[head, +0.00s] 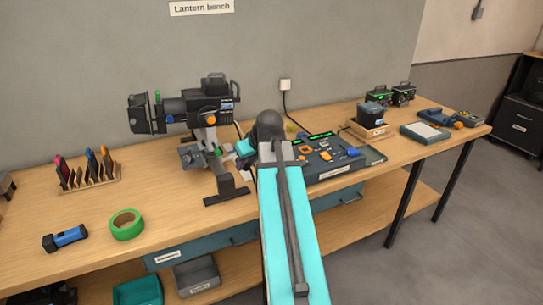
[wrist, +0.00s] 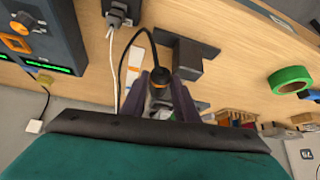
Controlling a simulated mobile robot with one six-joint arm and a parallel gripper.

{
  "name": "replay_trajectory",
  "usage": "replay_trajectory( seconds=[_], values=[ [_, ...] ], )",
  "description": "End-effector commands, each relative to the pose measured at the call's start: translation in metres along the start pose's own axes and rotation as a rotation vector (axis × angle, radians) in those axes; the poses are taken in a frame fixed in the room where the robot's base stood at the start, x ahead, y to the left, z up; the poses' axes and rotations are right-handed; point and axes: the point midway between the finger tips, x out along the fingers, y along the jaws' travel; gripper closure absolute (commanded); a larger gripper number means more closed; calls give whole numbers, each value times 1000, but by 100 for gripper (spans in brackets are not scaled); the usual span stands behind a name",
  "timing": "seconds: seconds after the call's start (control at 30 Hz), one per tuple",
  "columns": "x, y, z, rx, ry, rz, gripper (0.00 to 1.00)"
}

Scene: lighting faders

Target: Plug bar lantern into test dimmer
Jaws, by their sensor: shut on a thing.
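The bar lantern (head: 195,108) is a black stage lantern with an orange knob, standing on a dark stand on the bench. My gripper (wrist: 160,92) is shut on a plug (wrist: 158,102), mostly hidden between the fingers. A black cable (wrist: 128,50) with an orange band runs up from it. In the head view, my arm hides most of the gripper, just right of the stand. A dark unit with green displays and orange knobs, apparently the test dimmer (wrist: 45,35), is at upper left in the wrist view. It also shows right of my arm in the head view (head: 325,150).
A wall socket (head: 285,85) has a cable down to the bench. Green tape (head: 126,225), a blue torch (head: 65,238) and a rack of coloured gels (head: 88,178) lie at left. The front left bench is partly clear.

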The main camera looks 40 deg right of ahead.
Motion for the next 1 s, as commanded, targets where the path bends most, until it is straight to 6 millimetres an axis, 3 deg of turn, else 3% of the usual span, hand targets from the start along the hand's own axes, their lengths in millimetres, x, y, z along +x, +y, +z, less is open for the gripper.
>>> replay_trajectory(
  seconds=[0.03, 0.2, 1.0],
  values=[
    [0, -19, 0, -9, 0, -5, 99],
    [2, -68, -5, -26, -1, -17, 99],
    [10, -279, -25, -95, 0, -65, 99]
  ],
)
